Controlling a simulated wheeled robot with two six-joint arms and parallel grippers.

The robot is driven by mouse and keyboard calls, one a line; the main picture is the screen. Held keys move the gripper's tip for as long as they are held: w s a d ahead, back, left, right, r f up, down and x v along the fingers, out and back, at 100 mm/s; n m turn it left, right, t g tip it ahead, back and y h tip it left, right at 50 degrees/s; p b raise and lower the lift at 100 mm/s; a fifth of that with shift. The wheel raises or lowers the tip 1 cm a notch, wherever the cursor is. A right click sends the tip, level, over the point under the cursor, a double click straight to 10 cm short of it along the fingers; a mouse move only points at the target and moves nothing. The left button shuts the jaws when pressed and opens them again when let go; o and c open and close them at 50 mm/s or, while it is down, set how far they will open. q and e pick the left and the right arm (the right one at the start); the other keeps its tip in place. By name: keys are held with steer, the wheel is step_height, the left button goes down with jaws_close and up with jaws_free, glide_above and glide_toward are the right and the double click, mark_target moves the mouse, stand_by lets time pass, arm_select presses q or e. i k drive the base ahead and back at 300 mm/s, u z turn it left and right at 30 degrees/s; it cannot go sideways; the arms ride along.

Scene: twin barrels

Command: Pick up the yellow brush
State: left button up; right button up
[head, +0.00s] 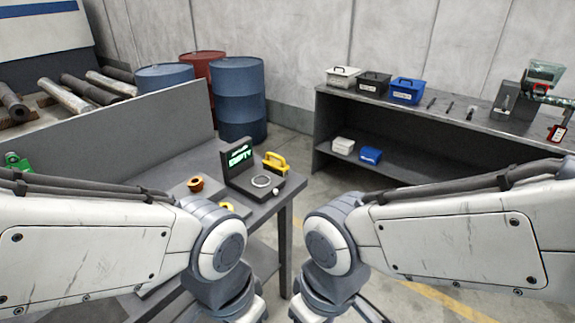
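A yellow object with a raised handle (275,163), which looks like the yellow brush, sits at the far right part of the grey workbench (180,157), behind a dark device. A second small yellow piece (227,206) lies nearer on the bench, partly hidden by my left arm; I cannot tell what it is. My left and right arms reach in from the two sides, and their joints bend down out of the bottom of the head view. Neither gripper shows in the frame. Both arms appear well short of the handled yellow object.
The dark device with a green-lit screen (239,156) and a pale ring stands on the bench near an orange-brown part (196,184). A shelf unit (440,120) with bins stands at right; barrels (240,98) stand behind. Open floor lies between bench and shelf.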

mark_target(276, 167)
steer(key=z, duration=0.3)
steer(key=i, duration=0.4)
steer(key=z, duration=0.3)
